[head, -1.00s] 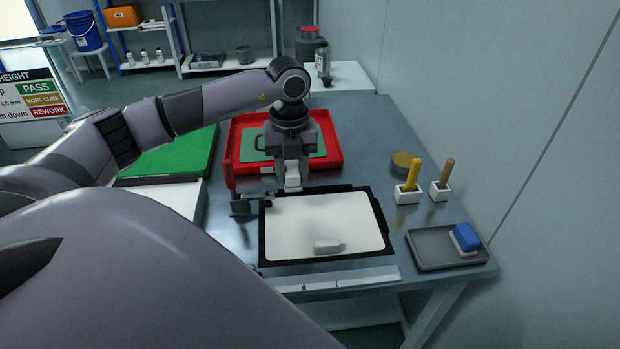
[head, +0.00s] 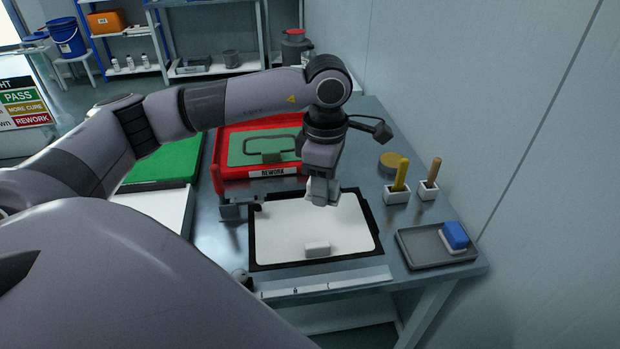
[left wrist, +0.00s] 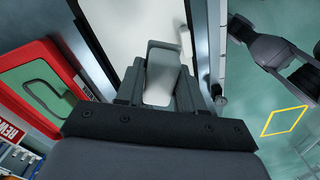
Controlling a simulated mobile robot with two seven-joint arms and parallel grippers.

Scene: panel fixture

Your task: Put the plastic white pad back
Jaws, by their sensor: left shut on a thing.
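My left gripper (head: 322,202) is shut on a white pad (left wrist: 160,75), which fills the gap between its fingers in the left wrist view. In the head view the gripper is above the far edge of the black-framed white sheet (head: 285,225), and its fingers hide most of the pad. A second white block (head: 317,249) lies on the sheet near its front edge. A grey tray (head: 420,252) at the right holds a blue and white block (head: 454,236). Grey arm links show at the right edge of the left wrist view; the end is too small to read.
A red tray (head: 220,180) marked REWORK, with a green panel, stands behind the sheet. Two handled tools in white holders (head: 396,196) (head: 429,190) and a round tan lid (head: 392,162) stand at the right. A pale ruler-like strip (head: 325,284) runs along the front.

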